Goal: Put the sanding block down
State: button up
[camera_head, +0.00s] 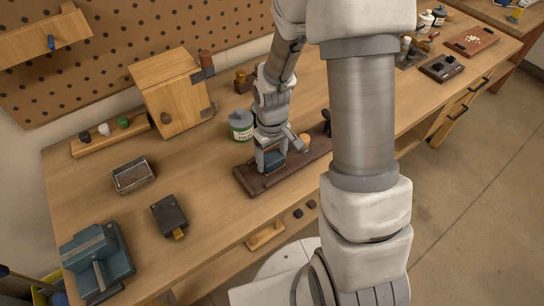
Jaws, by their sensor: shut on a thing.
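My gripper (270,157) points down over a dark brown wooden board (250,183) near the middle of the workbench. It is shut on a small dark blue block (273,159), which looks like the sanding block. The block is at or just above the board's surface; I cannot tell whether it touches. The fingers hide part of the block.
A paint can (241,125) stands close to the left of my gripper. A wooden box (172,92), metal tin (133,175), dark block-like tool (169,215) and blue vise (97,262) are farther left. Bare bench (215,190) lies left of the board.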

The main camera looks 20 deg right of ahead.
jog(key=shift+f, duration=0.2)
jog(key=o, duration=1.1)
jog(key=shift+r, duration=0.1)
notch_tip(320, 180, up, 12)
jog(key=p, duration=0.1)
notch_tip(320, 180, up, 8)
jog(key=m+t, duration=0.1)
jog(key=t, duration=0.1)
send_over(272, 157)
jog(key=s, duration=0.3)
jog(key=s+r+m+t, duration=0.1)
jog(key=s+r, duration=0.2)
jog(key=s+r+t, duration=0.1)
jog(key=s+r, duration=0.2)
jog(key=s, duration=0.1)
jog(key=s+r+m+t, duration=0.1)
jog(key=s+r, duration=0.2)
jog(key=shift+s+r+m+t, duration=0.25)
jog(key=shift+s+m+t, duration=0.05)
jog(key=shift+s, duration=0.05)
